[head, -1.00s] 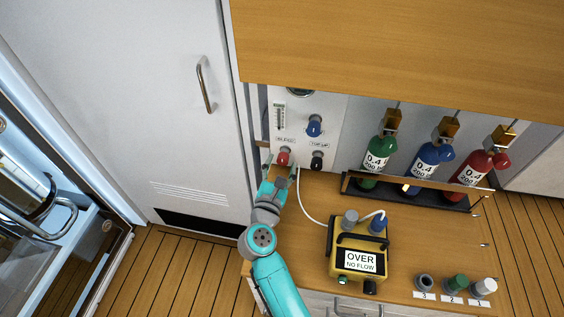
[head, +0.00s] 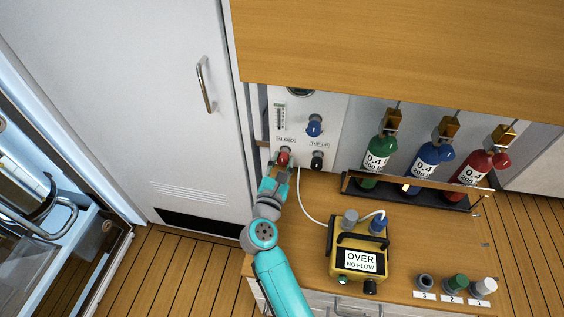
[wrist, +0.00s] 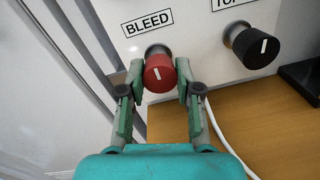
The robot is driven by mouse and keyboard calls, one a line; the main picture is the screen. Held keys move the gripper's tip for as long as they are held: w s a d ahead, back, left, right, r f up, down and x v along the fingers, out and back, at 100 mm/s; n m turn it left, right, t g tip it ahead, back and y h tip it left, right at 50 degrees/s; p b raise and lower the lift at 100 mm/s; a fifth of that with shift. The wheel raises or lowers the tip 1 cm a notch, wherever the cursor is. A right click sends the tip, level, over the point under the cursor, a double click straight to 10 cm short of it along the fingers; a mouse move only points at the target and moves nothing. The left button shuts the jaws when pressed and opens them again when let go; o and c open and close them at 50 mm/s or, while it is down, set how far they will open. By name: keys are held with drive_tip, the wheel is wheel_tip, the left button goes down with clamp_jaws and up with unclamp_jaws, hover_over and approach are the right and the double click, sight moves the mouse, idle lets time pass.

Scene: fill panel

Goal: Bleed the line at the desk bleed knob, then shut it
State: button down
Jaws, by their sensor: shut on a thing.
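The red bleed knob (head: 283,157) sits on the white panel (head: 330,120) under a BLEED label. It also shows in the wrist view (wrist: 160,74), with a white mark on its face that stands near upright, leaning slightly. My gripper (head: 281,168) is at the knob, one finger on each side. In the wrist view my gripper (wrist: 160,82) is shut on the red knob. A white hose (head: 306,208) runs from the panel to the box.
A black TOP UP knob (head: 317,160) is close on the right, below a blue knob (head: 314,126). Green (head: 376,160), blue (head: 427,165) and red (head: 474,169) bottles stand in a rack. Several numbered caps sit at the desk's front right. A wooden cabinet (head: 400,45) overhangs the desk.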

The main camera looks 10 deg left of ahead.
drive_tip(key=n, duration=0.6)
drive_tip(key=shift+n, duration=0.3)
drive_tip(key=n, duration=0.7)
drive_tip(key=shift+n+t+y, duration=0.3)
drive_tip(key=n, duration=0.6)
drive_tip(key=shift+n+y, duration=0.3)
drive_tip(key=shift+n, duration=0.1)
drive_tip(key=n, duration=0.6)
drive_tip(key=shift+n, duration=0.3)
